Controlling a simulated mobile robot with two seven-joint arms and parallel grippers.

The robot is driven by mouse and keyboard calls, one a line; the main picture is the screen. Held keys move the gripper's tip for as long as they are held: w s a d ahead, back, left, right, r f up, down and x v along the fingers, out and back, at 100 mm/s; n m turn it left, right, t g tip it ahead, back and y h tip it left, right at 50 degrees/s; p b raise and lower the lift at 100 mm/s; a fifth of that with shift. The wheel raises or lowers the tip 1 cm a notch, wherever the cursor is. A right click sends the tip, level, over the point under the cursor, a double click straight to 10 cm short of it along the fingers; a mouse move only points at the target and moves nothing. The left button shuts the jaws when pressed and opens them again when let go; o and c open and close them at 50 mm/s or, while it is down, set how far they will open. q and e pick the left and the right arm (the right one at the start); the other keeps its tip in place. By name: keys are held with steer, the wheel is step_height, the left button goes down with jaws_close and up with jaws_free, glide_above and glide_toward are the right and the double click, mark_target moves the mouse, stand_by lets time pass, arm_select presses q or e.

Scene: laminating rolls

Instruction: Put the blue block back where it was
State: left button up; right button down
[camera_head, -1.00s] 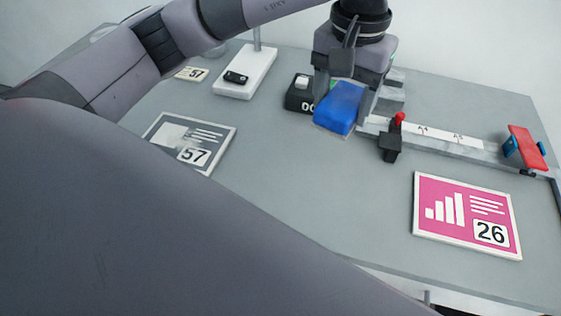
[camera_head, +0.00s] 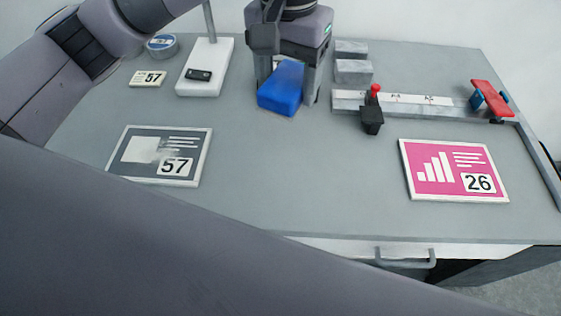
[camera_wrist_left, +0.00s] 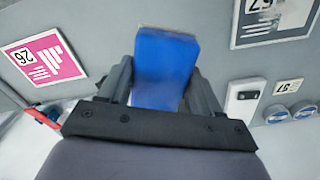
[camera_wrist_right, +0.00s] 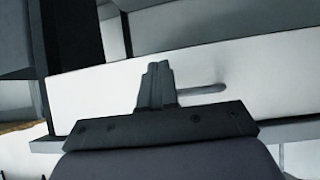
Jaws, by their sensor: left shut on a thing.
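The blue block (camera_head: 282,90) is held between the fingers of my left gripper (camera_head: 288,84) at the back middle of the table. In the left wrist view the block (camera_wrist_left: 163,70) sits between the two fingers, with its far end sticking out past them. My left gripper is shut on it. The block seems to be above the table, but its exact height is hard to tell. My right gripper (camera_wrist_right: 156,85) shows only in the right wrist view, where its fingers are together and empty, in front of a pale drawer front (camera_wrist_right: 100,95) with a handle.
Two grey blocks (camera_head: 353,71) and a rail with a white scale (camera_head: 410,100), black slider (camera_head: 371,120) and red clamp (camera_head: 492,98) lie right of the block. A white stand (camera_head: 206,66), grey card 57 (camera_head: 140,175) and pink card 26 (camera_head: 435,190) lie around. The middle front table is clear.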

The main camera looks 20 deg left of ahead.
mark_target(285, 169)
arm_select(q)
step_height(285, 169, down, 19)
steer(key=shift+f+p, duration=0.1)
steer(key=shift+p, duration=0.25)
steer(key=shift+f, duration=0.1)
steer(key=shift+f+b, duration=0.1)
steer(key=shift+b, duration=0.2)
steer(key=o, duration=0.9)
steer(key=shift+o, duration=0.2)
steer(key=shift+r+p, duration=0.25)
steer(key=shift+p, duration=0.1)
step_height(285, 169, up, 12)
steer(key=b, duration=0.1)
